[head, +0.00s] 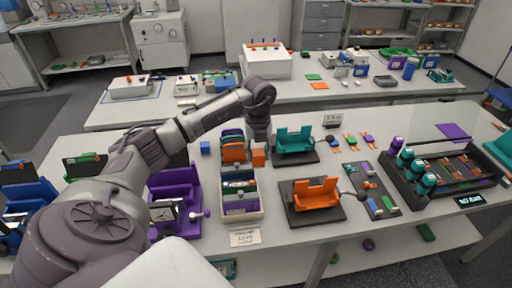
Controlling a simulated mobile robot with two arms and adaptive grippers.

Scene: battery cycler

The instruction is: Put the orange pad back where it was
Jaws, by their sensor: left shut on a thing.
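My left arm reaches in from the left, and its gripper (258,143) points down over the near table. An orange block-like piece, apparently the orange pad (258,157), shows right at its fingertips. The gripper is shut on it; the fingers themselves are small and dark here. Whether the pad touches the table cannot be told. It is just right of a rack of upright orange and purple pieces (233,153) and left of the teal fixture (294,141). My right gripper is not in view.
An open bin (241,207) stands in front of the pad, with an orange fixture (316,196) to its right. A small blue cube (205,148) lies left of the rack. A tray with teal cylinders (446,178) is at right. Another flat orange piece (320,86) lies on the back table.

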